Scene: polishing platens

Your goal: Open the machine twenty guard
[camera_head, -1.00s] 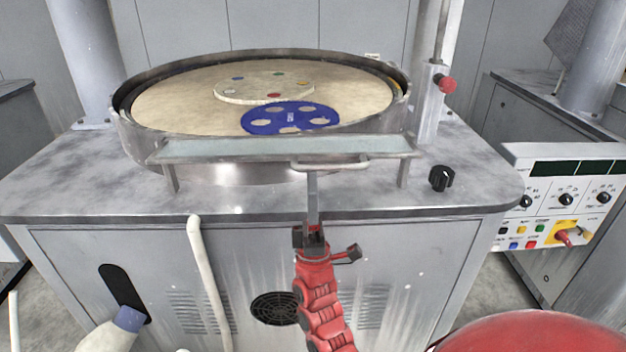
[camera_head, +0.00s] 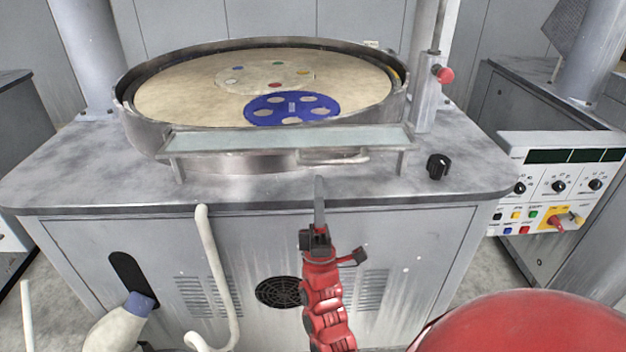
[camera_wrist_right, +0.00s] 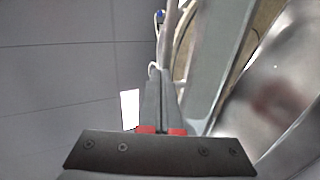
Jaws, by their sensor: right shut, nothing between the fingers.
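The guard (camera_head: 285,141) is a long, pale greenish panel with a metal frame across the front of the round polishing bowl. Its bar handle (camera_head: 335,160) sticks out at the right of its front edge. My right gripper (camera_head: 319,180) points up just below and in front of the handle; its thin fingers are together, empty and apart from the handle. In the right wrist view the shut fingers (camera_wrist_right: 161,105) show beside a grey-green strip that looks like the guard (camera_wrist_right: 218,50). My left gripper is not in view.
The bowl rim (camera_head: 137,118) surrounds a tan platen (camera_head: 185,98) with a blue holed disc (camera_head: 291,108). A black knob (camera_head: 437,166) stands on the machine top at right. A control panel (camera_head: 560,185) is farther right. A pale hose (camera_head: 215,255) hangs in front.

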